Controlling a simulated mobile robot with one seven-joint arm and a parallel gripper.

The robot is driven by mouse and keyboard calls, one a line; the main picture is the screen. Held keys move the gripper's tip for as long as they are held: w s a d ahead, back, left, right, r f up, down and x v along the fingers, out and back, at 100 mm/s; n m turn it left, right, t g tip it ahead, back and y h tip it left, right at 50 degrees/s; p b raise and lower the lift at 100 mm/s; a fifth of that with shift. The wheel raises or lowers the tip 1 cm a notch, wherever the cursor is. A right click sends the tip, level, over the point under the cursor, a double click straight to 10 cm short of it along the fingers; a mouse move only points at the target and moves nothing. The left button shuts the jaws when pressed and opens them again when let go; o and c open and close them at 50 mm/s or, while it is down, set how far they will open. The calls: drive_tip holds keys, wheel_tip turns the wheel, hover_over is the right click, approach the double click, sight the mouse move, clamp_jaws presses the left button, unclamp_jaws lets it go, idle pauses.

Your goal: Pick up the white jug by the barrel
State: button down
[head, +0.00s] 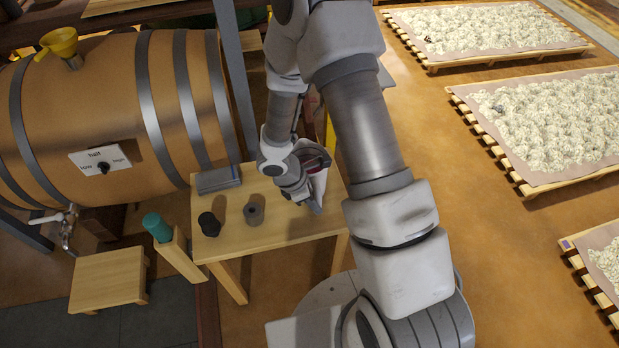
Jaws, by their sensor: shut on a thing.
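The white jug (319,184) is at the right part of the small wooden table (283,227), partly hidden by my arm and gripper. A dark reddish patch shows near its top. My gripper (312,204) points down at the jug and is shut on it. I cannot tell whether the jug's base touches the tabletop. The large wooden barrel (110,100) with dark metal hoops lies on its side at the left, behind the table.
On the table are a grey box (218,180), a black cup (209,224) and a grey cylinder (253,214). Pallets of pale material (555,125) lie at right; open floor lies between.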

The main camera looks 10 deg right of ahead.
drive_tip(key=shift+r, duration=0.2)
idle(0.6)
drive_tip(key=shift+r+p, duration=0.45)
drive_tip(key=shift+r, duration=0.6)
drive_tip(key=shift+r+p, duration=0.35)
drive_tip(key=shift+r, duration=0.6)
drive_tip(key=s+r+p, duration=0.1)
drive_tip(key=s+r, duration=0.2)
drive_tip(key=s, duration=0.2)
drive_tip(key=s+a+r, duration=0.1)
drive_tip(key=s+r, duration=0.2)
drive_tip(key=s, duration=0.3)
drive_tip(key=shift+s+a+r+p, duration=0.2)
drive_tip(key=shift+r+p, duration=0.1)
drive_tip(key=shift+p, duration=0.05)
drive_tip(key=shift+s, duration=0.1)
